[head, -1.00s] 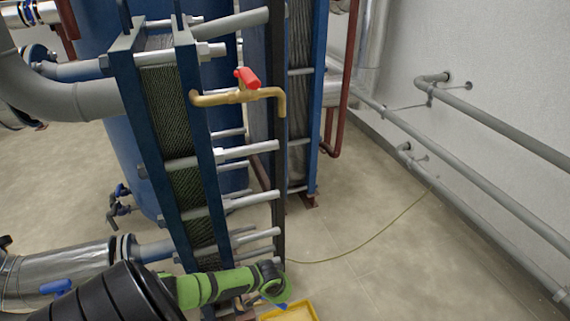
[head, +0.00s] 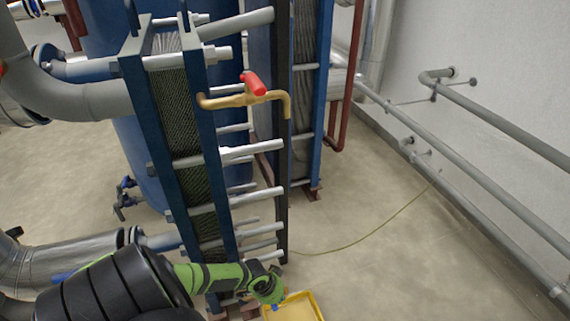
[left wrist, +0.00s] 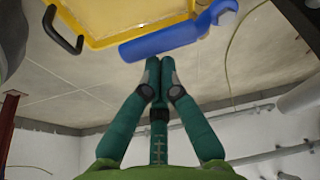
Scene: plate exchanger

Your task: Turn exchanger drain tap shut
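A blue lever handle (left wrist: 175,42) spans the upper middle of the left wrist view, just beyond my fingertips. My left gripper (left wrist: 160,64) has its teal fingers drawn together with nothing visible between them; I cannot tell whether the tips touch the lever. In the head view the same gripper (head: 270,288) is low by the exchanger's foot, with a bit of blue beside it. A brass pipe with a red-handled valve (head: 255,84) sticks out higher up on the plate exchanger (head: 205,140). My right gripper is out of view.
A yellow tray (head: 313,308) lies on the floor under my gripper; it has a dark handle (left wrist: 62,30). White tie bolts (head: 250,197) stick out from the exchanger above my arm. A thin hose crosses the floor, which is otherwise clear towards the wall pipes (head: 480,190).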

